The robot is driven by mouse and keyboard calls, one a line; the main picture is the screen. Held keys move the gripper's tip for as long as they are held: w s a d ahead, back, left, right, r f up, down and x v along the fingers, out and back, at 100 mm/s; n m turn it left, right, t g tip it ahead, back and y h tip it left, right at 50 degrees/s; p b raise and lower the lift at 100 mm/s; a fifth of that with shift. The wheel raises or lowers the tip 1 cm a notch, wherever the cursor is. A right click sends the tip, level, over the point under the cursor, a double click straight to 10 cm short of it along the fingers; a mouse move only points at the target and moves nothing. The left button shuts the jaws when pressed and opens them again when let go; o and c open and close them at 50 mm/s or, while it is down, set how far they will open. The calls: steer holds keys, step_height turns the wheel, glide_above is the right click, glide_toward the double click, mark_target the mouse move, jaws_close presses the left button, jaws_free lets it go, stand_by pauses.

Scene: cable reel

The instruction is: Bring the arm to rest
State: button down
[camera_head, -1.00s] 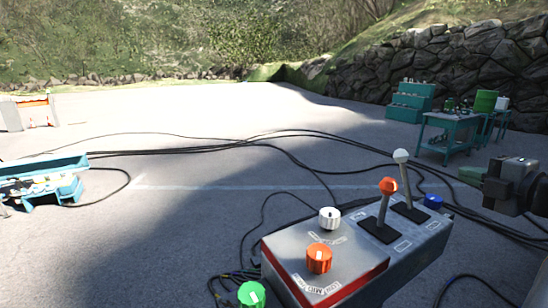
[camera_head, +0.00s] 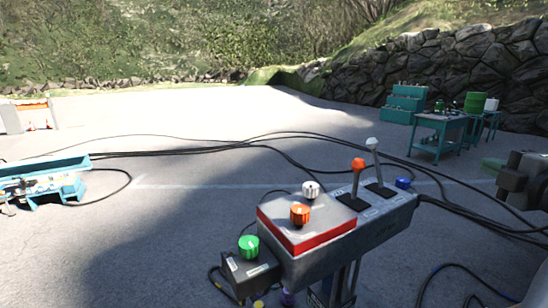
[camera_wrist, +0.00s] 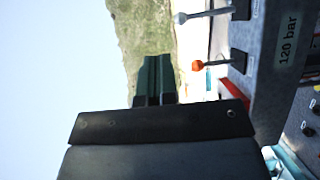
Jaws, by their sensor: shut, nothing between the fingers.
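My gripper (camera_head: 490,163) is at the right edge of the head view, with green fingertips pointing left. In the wrist view its green fingers (camera_wrist: 156,72) are together with nothing between them. The gripper is right of the control box (camera_head: 375,235) and apart from it.
Black cables (camera_head: 230,144) cross the paved ground. A blue machine (camera_head: 45,180) stands at left. A teal table (camera_head: 440,127) and a teal stepped rack (camera_head: 404,104) stand before the stone wall (camera_head: 450,65). The ground between is open.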

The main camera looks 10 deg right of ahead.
steer(key=s+d+f+m+g+h, duration=0.3)
steer(key=d+m+h, duration=0.5)
steer(key=m+h, duration=0.35)
steer(key=a+f+m+g+y, duration=0.1)
steer(key=a+f+m+g, duration=0.3)
steer(key=f+m, duration=0.15)
steer(key=a+f+m+g+y, duration=0.1)
steer(key=a+f+m+g, duration=0.25)
steer(key=f, duration=0.35)
steer(key=s+a+f+n+g+y, duration=0.1)
steer(key=a+f+y, duration=0.2)
steer(key=a, duration=0.8)
steer(key=s+a+f+n+g+y, duration=0.1)
steer(key=a+f+y, duration=0.2)
steer(key=a+f, duration=0.3)
steer(key=s+a+f+n+g+y, duration=0.1)
steer(key=a+f+y, duration=0.3)
steer(key=a, duration=1.1)
steer(key=shift+s+a+f, duration=0.15)
steer(key=shift+a+f, duration=0.25)
steer(key=shift+f, duration=0.05)
